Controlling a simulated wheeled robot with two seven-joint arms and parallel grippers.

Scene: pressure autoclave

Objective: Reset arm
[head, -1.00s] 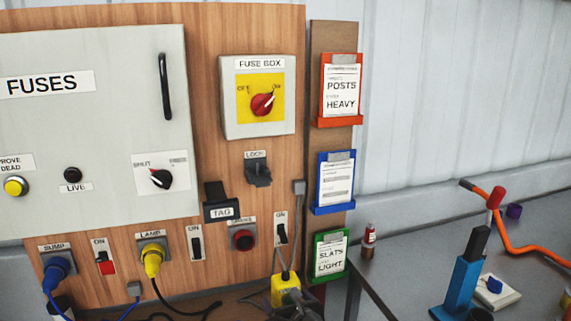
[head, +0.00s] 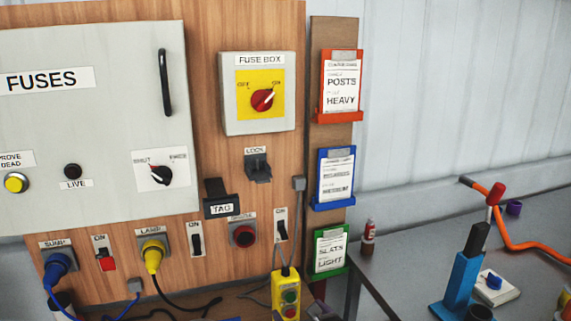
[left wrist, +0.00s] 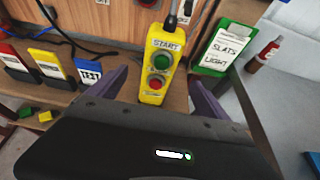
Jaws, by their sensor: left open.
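My left gripper (left wrist: 158,84) is open in the left wrist view, with one purple finger on each side of the picture's middle. A yellow control box (left wrist: 157,62) with a green START button and a red button shows between the fingers, with gaps on both sides. In the head view the yellow box (head: 286,296) hangs upright from a grey cable in front of the wooden board. Only a small part of my left gripper (head: 318,299) shows there, just right of the box at the bottom edge. My right gripper is in neither view.
The wooden board (head: 230,180) carries a fuse cabinet (head: 100,110), fuse box (head: 258,93), plugs and switches. Card holders (head: 341,87) hang right of it. A grey bench (head: 420,270) at right holds a blue stand (head: 459,282), a red-capped bottle (head: 368,238) and an orange hose.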

